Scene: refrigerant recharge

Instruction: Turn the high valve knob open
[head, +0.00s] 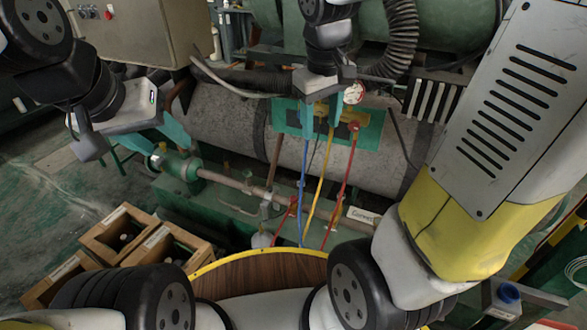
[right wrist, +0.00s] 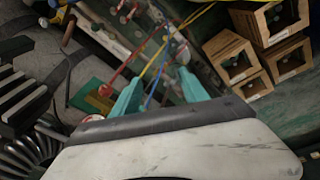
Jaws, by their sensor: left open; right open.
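A small red knob (head: 353,125) sits at the right of the manifold on a green panel (head: 372,136), above the red hose; I take it for the high valve knob. In the right wrist view the red knob (right wrist: 104,90) lies just left of the left fingertip, apart from the fingers' gap. A round gauge (head: 354,92) is above it. My right gripper (head: 322,108) is over the panel, open, with its teal fingers (right wrist: 160,78) pointing down at the hoses. The head view partly hides the manifold behind it. My left gripper (head: 160,132) is open and empty at the left, far from the panel.
A blue hose (head: 302,185), a yellow hose (head: 319,180) and a red hose (head: 346,175) hang from the manifold. Behind is a grey cylinder (head: 225,115). Wooden crates (head: 118,228) stand at lower left. A black corrugated duct (head: 403,40) is at the back.

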